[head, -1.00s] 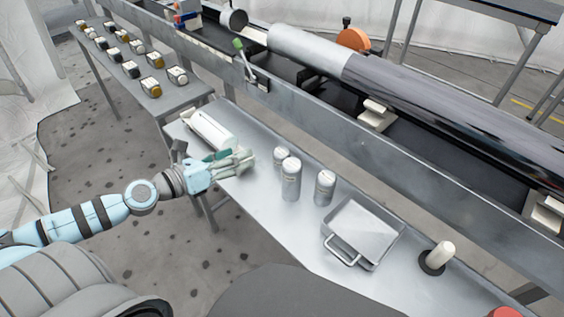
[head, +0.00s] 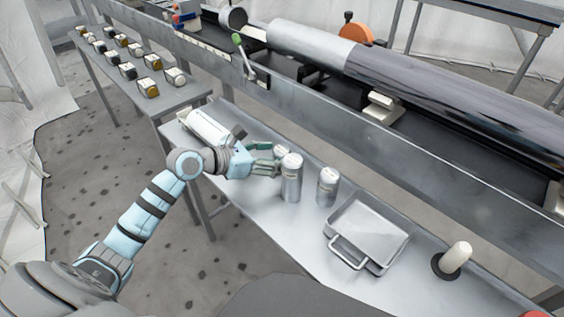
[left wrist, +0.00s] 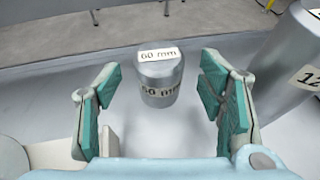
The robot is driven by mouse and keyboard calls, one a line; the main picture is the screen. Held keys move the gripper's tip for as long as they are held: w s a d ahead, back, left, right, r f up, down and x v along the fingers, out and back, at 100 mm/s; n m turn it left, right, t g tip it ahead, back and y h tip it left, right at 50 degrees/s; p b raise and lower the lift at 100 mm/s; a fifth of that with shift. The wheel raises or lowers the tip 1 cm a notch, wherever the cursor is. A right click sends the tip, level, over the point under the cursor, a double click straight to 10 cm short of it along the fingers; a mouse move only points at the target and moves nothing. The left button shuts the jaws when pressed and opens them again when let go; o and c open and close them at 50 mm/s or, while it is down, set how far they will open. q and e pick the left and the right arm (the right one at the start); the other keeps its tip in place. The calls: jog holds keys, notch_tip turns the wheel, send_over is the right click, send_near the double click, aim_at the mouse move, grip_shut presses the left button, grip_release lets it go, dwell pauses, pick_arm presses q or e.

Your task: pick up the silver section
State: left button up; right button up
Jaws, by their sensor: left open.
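A short silver section (left wrist: 160,85) labelled "60 mm" stands upright on the grey table in the left wrist view. My left gripper (head: 268,160) is open, its teal-padded fingers on either side of the section, with a visible gap on both sides. The section sits toward the far end of the fingers. In the head view the gripper mostly hides it. A taller silver section (head: 291,178) stands just right of the gripper; part of its label shows "12" in the left wrist view (left wrist: 294,65). Another silver section (head: 327,187) stands further right. My right gripper is not in view.
A grey metal tray (head: 352,262) with a handle and a white peg on a dark base (head: 455,258) are further right. A white cylinder (head: 207,128) lies behind the gripper. A long metal rail (head: 330,135) runs along the table's far side.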

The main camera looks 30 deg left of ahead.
aim_at(274, 156)
pick_arm(q)
jog(key=x, duration=0.3)
jog(key=shift+c, duration=1.2)
jog(key=c, duration=1.2)
jog(key=shift+r, duration=0.1)
jog(key=shift+c, duration=0.2)
